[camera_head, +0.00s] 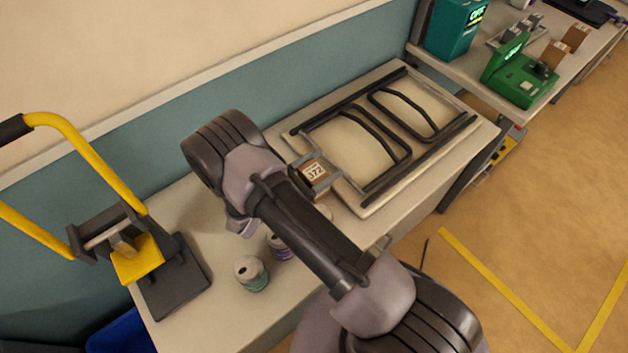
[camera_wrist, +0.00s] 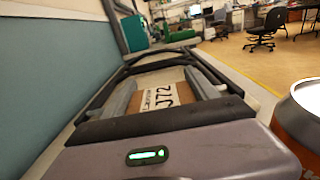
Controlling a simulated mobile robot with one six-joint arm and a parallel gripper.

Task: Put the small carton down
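The small carton (camera_head: 314,173) is brown with a white label reading something like "J72". It also shows in the wrist view (camera_wrist: 160,98), label towards the camera. My gripper (camera_head: 313,177) has one grey finger on each side of the carton, and both fingers look closed against it in the wrist view (camera_wrist: 158,92). In the head view the carton overlaps the near left part of a pale panel with black bars (camera_head: 372,205) on the table. I cannot tell the gap between the carton and the surface below. The carton's underside is hidden.
A can with a green label (camera_head: 251,274) and a purple one (camera_head: 279,247) stand on the pale table (camera_head: 218,318). A large can (camera_wrist: 304,112) is close at right in the wrist view. A yellow-handled press (camera_head: 138,262) is at left. Bare tabletop shows around the cans.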

